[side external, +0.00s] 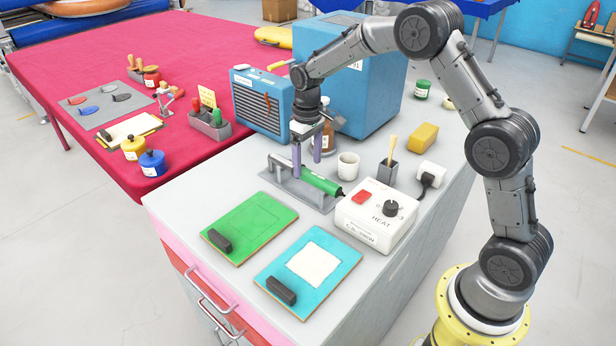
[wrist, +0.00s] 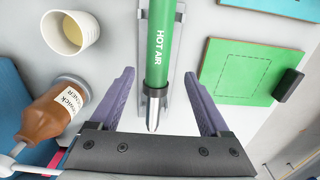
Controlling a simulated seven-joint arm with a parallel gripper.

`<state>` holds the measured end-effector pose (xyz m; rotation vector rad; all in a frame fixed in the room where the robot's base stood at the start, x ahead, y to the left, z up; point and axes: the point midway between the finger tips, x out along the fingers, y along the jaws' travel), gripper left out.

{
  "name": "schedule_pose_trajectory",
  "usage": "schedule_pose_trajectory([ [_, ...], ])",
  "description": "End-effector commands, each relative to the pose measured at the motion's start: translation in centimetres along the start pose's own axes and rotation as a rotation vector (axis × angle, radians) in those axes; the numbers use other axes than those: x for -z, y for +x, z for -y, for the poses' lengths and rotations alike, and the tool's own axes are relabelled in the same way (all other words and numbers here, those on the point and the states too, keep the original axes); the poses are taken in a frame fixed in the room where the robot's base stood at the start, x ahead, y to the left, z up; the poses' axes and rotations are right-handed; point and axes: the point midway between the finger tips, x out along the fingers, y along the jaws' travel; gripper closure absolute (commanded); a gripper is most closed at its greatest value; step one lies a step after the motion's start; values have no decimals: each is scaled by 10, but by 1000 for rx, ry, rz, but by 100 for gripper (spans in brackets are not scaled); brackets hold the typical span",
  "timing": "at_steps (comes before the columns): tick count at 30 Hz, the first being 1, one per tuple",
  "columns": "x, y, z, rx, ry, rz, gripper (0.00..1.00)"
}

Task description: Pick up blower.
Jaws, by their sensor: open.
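The blower (side external: 322,182) is a green cylinder marked HOT AIR. It lies on a grey metal stand (side external: 289,181) on the white worktop. In the wrist view the blower (wrist: 159,45) runs down the middle, its metal nozzle pointing towards the gripper's base. My gripper (side external: 307,168) is open, its purple fingers pointing down over the stand. In the wrist view the gripper (wrist: 159,76) has one finger on each side of the blower, with gaps on both sides. I cannot tell how far above it the fingertips are.
A white heat control box (side external: 376,214) stands right of the blower. A white cup (side external: 347,166) and a brown bottle (wrist: 55,108) stand close by. A green board (side external: 249,227) and a blue board (side external: 311,272) lie in front. A blue heater (side external: 262,103) stands behind.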

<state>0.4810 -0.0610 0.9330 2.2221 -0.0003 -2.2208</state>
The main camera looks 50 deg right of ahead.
Motion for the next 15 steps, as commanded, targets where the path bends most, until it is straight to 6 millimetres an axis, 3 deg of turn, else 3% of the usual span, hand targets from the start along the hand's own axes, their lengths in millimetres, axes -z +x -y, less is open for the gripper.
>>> schedule_pose_trajectory([
  [6,2,33,-4,1,0,4,20],
  [15,2,42,-4,0,0,0,20],
])
